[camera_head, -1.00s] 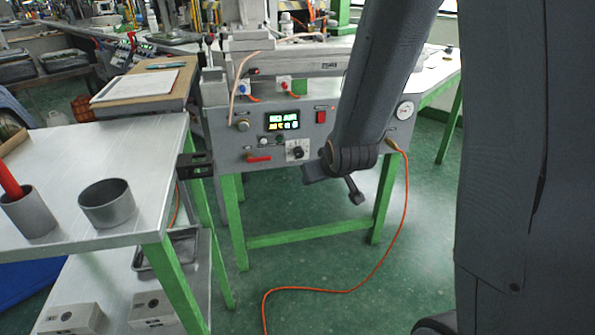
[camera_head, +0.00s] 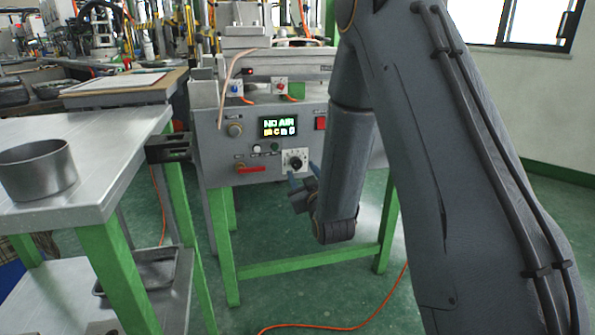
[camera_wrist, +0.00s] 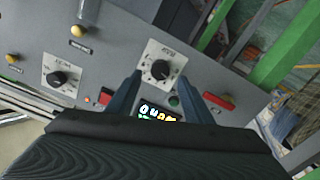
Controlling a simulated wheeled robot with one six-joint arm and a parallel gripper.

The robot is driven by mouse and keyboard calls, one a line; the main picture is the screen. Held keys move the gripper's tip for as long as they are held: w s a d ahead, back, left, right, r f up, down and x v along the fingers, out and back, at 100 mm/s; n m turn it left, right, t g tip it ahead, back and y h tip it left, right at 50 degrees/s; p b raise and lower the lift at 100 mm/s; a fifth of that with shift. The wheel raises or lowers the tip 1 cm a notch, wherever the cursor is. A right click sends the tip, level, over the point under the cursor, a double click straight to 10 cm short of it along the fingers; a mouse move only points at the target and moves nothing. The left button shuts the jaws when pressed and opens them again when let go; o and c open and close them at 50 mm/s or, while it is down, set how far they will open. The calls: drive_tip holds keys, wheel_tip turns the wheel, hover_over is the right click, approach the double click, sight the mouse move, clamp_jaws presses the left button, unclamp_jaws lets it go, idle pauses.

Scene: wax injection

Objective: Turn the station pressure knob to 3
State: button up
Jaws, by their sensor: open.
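A black knob on a white dial plate (camera_head: 295,161) sits low on the front panel of the grey station (camera_head: 225,155). In the wrist view this knob (camera_wrist: 160,69) lies between my two fingertips, seen upside down. My gripper (camera_head: 302,174) is open, its blue-grey fingers pointing at the panel just in front of the dial; I cannot tell whether they touch the knob. The dial's numbers and pointer are too small to read. A second black knob on a white plate (camera_wrist: 60,78) shows in the wrist view; my arm hides it in the head view.
A red lever (camera_head: 250,169) and a green button (camera_wrist: 174,100) are near the knob. A metal table (camera_head: 120,130) with a grey cup (camera_head: 38,170) stands at left. An orange cable lies on the floor.

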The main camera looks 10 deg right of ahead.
sight(297, 165)
drive_tip(key=w, duration=0.5)
drive_tip(key=shift+a+b, duration=0.1)
drive_tip(key=shift+b, duration=0.3)
drive_tip(key=shift+s, duration=0.1)
drive_tip(key=c, duration=1.1)
drive_tip(key=shift+o, duration=0.2)
drive_tip(key=shift+m, duration=0.3)
drive_tip(key=m+p, duration=0.2)
drive_tip(key=m, duration=0.3)
drive_tip(key=m+p, duration=0.2)
drive_tip(key=m, duration=0.4)
drive_tip(key=shift+p, duration=0.3)
